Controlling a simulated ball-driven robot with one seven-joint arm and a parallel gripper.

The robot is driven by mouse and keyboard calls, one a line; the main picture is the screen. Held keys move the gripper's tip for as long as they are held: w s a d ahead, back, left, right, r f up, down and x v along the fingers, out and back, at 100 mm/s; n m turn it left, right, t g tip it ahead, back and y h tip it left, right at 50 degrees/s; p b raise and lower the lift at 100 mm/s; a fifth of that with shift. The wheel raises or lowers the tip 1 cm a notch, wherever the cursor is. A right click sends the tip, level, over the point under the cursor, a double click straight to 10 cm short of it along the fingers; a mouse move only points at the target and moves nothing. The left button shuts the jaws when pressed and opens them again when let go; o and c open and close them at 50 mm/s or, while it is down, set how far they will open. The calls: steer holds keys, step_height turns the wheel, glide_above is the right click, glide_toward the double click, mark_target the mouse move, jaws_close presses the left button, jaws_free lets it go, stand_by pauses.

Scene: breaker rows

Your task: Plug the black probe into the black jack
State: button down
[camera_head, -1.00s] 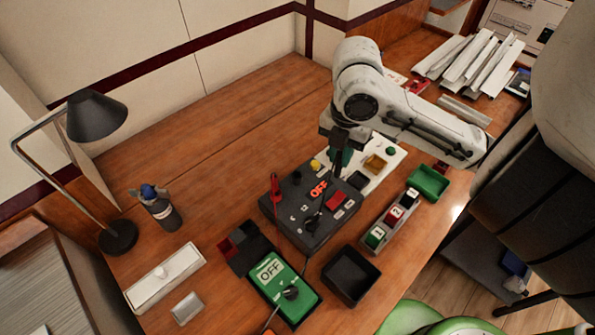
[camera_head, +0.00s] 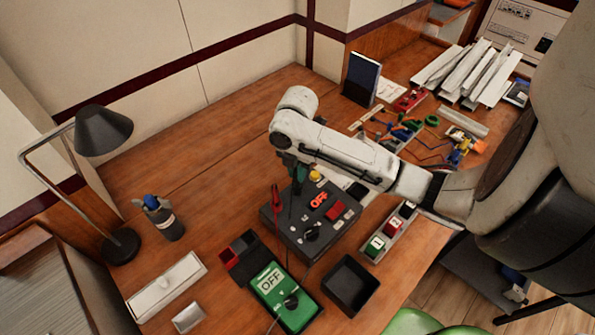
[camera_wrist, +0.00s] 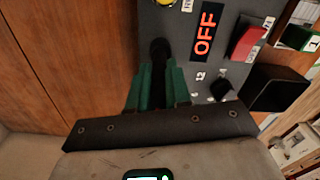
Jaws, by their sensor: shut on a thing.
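My gripper (camera_head: 294,172) hangs over the back left part of the black OFF panel (camera_head: 285,228). In the wrist view its green fingers (camera_wrist: 160,78) are shut on the black probe (camera_wrist: 160,48), whose dark end shows between and beyond them. The probe points down at the panel in the head view (camera_head: 291,203). The black jack cannot be made out; I cannot tell whether the probe touches it. A red probe (camera_head: 275,199) stands upright at the panel's left side. The green meter (camera_head: 300,313), reading OFF, lies in front of the panel.
The panel carries a yellow button (camera_head: 316,175), a red switch (camera_head: 336,211) and a black knob (camera_head: 312,231). A black open bin (camera_head: 350,286) and a numbered switch strip (camera_head: 383,237) lie to the right. A lamp (camera_head: 104,132) stands left. The back left table is clear.

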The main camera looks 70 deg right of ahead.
steer(key=shift+f, duration=0.65)
steer(key=shift+f, duration=0.2)
steer(key=c, duration=1.1)
jaws_free()
steer(key=shift+r, duration=0.15)
